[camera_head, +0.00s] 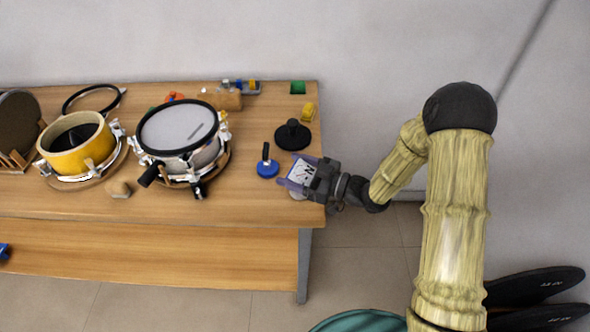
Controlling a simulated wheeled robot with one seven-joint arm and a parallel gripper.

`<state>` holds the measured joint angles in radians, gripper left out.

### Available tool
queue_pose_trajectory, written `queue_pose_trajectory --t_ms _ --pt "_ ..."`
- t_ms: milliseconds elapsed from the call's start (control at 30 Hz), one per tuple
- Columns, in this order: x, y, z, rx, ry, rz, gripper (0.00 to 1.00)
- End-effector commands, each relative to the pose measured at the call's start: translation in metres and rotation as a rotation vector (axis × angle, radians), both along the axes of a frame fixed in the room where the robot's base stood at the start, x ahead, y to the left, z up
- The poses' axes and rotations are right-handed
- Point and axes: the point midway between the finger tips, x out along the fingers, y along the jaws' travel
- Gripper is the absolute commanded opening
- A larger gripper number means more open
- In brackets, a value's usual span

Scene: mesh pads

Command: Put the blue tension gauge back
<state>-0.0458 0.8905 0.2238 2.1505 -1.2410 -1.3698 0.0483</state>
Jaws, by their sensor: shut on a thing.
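My gripper (299,174) is at the right end of the wooden table, low over the top near its front corner. It is shut on a small white-faced thing (299,170) with dark marks, with blue-violet parts on either side. I cannot tell whether this is the tension gauge. A blue disc with an upright black stem (267,168) stands on the table just left of my gripper, apart from it. A pale round shape (298,196) shows partly below the gripper; most of it is hidden.
A white-headed drum (180,130) and a yellow drum (75,150) stand left. The front strip is mostly clear.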

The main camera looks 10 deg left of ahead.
Motion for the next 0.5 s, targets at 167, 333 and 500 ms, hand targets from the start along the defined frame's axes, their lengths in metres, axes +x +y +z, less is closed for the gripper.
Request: queue_pose_trajectory --t_ms 167,333,500 --pt "0.0001 0.0001 -0.002 0.002 0.0 0.0 0.27" --pt "0.0 -0.0001 -0.0024 0.0 0.001 0.0 0.94" --pt "0.0 -0.0001 -0.0023 0.0 0.001 0.0 0.94"
